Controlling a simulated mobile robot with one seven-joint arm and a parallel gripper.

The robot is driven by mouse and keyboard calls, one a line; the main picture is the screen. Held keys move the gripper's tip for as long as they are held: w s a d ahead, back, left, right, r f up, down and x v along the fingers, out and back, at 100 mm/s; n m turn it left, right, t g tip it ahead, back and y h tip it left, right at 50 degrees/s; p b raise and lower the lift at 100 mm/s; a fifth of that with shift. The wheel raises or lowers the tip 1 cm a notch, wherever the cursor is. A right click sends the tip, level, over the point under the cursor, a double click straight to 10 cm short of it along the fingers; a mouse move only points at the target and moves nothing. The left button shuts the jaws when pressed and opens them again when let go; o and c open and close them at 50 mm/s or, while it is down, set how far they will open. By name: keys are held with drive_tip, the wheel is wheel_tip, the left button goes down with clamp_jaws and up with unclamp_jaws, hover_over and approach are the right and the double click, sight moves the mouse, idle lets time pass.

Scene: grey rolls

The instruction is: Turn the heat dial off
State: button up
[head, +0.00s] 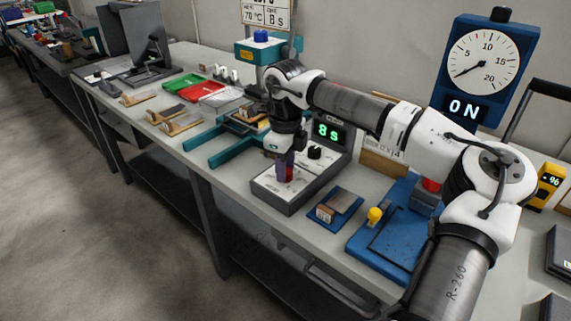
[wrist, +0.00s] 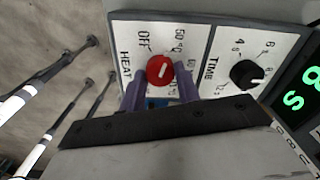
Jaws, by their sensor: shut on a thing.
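The red heat dial (wrist: 160,70) sits on the HEAT panel (wrist: 127,60) of the control box, with OFF and temperature marks around it. A short pale mark shows on its face, but I cannot tell exactly which setting it points to. My gripper (wrist: 161,88) has one purple finger on each side of the dial and is shut on it. In the head view my gripper (head: 284,168) reaches down to the control box (head: 291,199), and the red dial (head: 290,174) shows only partly beside the fingers.
The black time dial (wrist: 246,74) is to the right of the heat dial, beside a green display (head: 328,131) reading 8 s. A teal press (head: 258,52) stands behind. A blue fixture (head: 385,245) and a small blue tray (head: 335,206) lie to the right.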

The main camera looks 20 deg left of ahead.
drive_tip(key=n, duration=0.4)
drive_tip(key=shift+r+n, duration=0.15)
drive_tip(key=shift+n, duration=0.15)
drive_tip(key=n, duration=0.4)
drive_tip(key=shift+n+p, duration=0.3)
drive_tip(key=shift+p, duration=0.1)
drive_tip(key=o, duration=1)
drive_tip(key=shift+c, duration=0.2)
wheel_tip(320, 180, up, 14)
drive_tip(key=shift+f, duration=0.25)
